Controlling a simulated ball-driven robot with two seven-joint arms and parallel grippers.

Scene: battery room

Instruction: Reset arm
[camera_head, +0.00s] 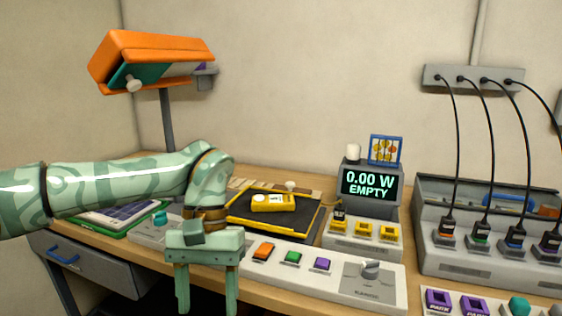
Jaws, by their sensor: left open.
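My left arm (120,185) comes in from the left, patterned in light and dark green. Its left gripper (207,298) points down with two fingers apart and nothing between them. It hangs in front of the long white control panel (335,283), and hides part of it. My right gripper is not in this view.
A yellow device (273,203) lies on a black mat (262,232) behind the panel. An orange lamp (150,47) overhangs the left side. A grey charger box (477,195) with several black cables stands right.

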